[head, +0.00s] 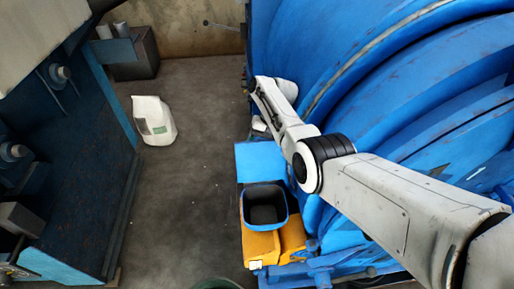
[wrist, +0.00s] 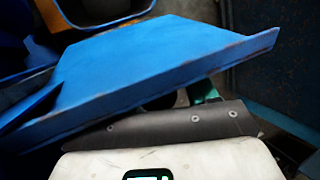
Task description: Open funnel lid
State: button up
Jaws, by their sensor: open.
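A flat blue panel, which looks like the funnel lid (wrist: 165,60), crosses the wrist view at a slant, with a raised near edge. It seems to be the blue plate (head: 260,160) behind the bin in the head view. My gripper (wrist: 183,96) is open, its white body at the bottom of the wrist view. The panel's near edge covers most of the fingers, so their tips are hidden. I cannot tell whether they touch it. In the head view, my arm reaches over to the drum's left side, and the gripper is mostly hidden there.
A dark bin with a blue rim (head: 265,205) sits on a yellow base (head: 262,245) below the plate. The large blue drum (head: 370,70) fills the right. A white container (head: 154,120) stands on the floor.

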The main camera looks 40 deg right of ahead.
jog(key=shift+r, duration=0.1)
jog(key=v, duration=1)
jog(key=shift+r, duration=0.25)
jog(key=shift+d, duration=0.15)
